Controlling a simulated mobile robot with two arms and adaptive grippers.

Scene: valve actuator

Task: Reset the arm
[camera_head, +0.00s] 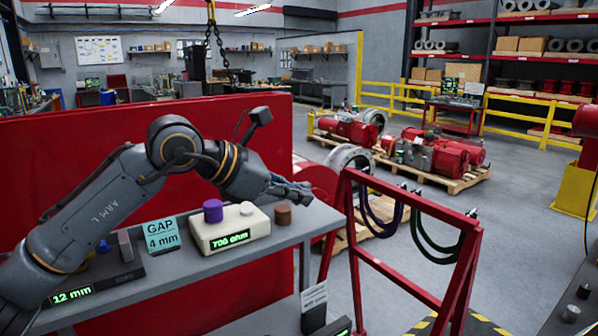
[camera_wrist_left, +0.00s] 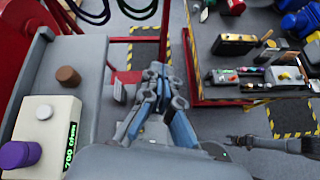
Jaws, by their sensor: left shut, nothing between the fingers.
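My left arm comes in from the left of the head view, marked "ARM L". In the left wrist view the shut fingers (camera_wrist_left: 158,78) show over the floor, to the right of the bench. A slim grey jointed part, which looks like my right gripper (camera_wrist_left: 240,141), lies at the lower right of that view; its jaws are unclear.
A cream box (camera_head: 228,228) reading 700 ohm has purple and white knobs; a brown cylinder (camera_head: 283,215) stands beside it. A "GAP 4 mm" sign (camera_head: 162,236) and a 12 mm gauge (camera_head: 95,280) are on the left. A red rack (camera_head: 400,215) with hanging cables stands right.

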